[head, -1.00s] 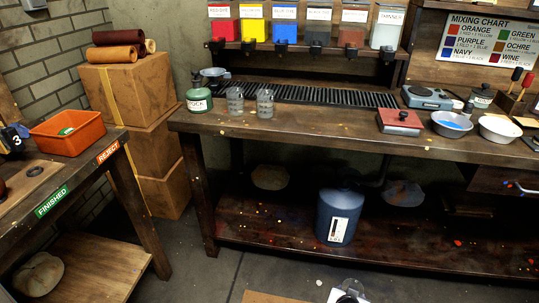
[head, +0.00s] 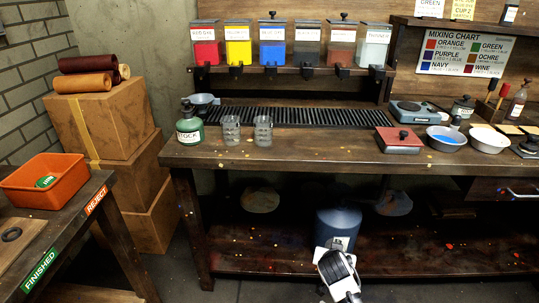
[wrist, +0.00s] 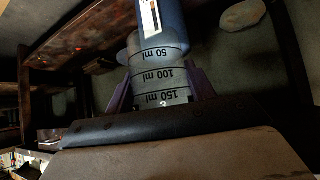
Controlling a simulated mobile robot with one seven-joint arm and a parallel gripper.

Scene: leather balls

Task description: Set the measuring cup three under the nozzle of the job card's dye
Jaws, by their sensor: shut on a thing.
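A clear measuring cup (wrist: 160,72) with black ml marks is held between the purple fingers of my gripper (wrist: 160,88) in the wrist view. Its number is not clear. In the head view my arm shows low in the middle, in front of the bench; the cup cannot be made out there. A row of dye tanks hangs over the bench: red (head: 207,48), yellow (head: 238,48), blue (head: 272,48), black (head: 307,48), brown (head: 341,50) and a pale thinner tank (head: 375,48), each with a black nozzle. Cards at top right read "GREEN" (head: 429,8) and "CUP 2" (head: 463,10).
Two clear cups (head: 231,129) (head: 263,131) and a green stock bottle (head: 189,125) stand left on the bench. A black grate (head: 300,117) runs under the nozzles. Right are a red-lidded box (head: 399,140), a scale (head: 415,112) and bowls (head: 447,136). A blue drum (head: 338,225) sits below.

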